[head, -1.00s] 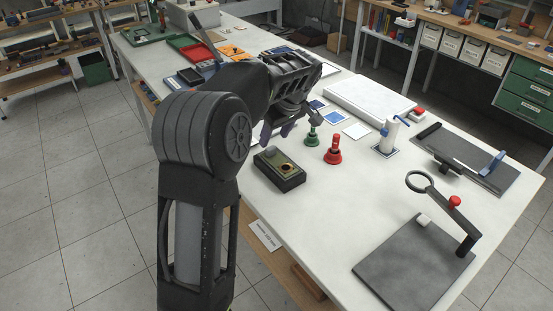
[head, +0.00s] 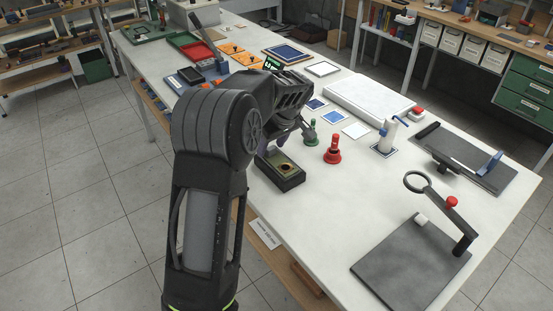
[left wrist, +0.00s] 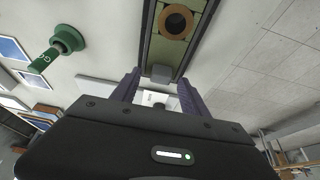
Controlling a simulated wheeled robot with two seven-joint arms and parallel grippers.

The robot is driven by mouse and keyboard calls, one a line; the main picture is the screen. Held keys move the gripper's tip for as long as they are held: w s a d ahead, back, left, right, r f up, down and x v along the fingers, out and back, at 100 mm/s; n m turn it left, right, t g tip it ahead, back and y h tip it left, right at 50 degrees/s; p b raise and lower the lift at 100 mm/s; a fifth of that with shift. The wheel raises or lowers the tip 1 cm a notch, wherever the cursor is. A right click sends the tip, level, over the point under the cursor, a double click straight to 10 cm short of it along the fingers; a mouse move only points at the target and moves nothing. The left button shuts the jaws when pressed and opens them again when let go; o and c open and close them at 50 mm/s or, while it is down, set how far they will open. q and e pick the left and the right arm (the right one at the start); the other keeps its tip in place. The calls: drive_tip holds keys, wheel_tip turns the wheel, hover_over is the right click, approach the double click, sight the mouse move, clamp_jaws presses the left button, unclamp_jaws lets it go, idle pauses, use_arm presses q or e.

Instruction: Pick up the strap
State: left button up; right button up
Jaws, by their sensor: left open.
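I cannot make out a strap for certain in either view. My left gripper (head: 270,146) is above the table at the far-left end of a black box (head: 281,171), partly hidden by its own wrist. In the left wrist view its two purple fingers (left wrist: 160,88) are apart. A small grey block (left wrist: 162,73) shows at the box's near end, between the fingertips. I cannot tell whether anything touches. My right gripper is not in view.
A green handle-shaped piece (head: 310,138) and a red one (head: 333,150) stand close to the box. A white cylinder with blue parts (head: 389,136) stands further right. A grey plate with a ring-ended arm (head: 412,262) is at the front right. The table between is clear.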

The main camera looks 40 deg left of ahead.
use_arm(q)
clamp_jaws()
idle(0.5)
drive_tip(key=shift+r, duration=0.1)
wheel_tip(320, 180, up, 10)
drive_tip(key=b, duration=0.1)
idle(0.5)
idle(0.5)
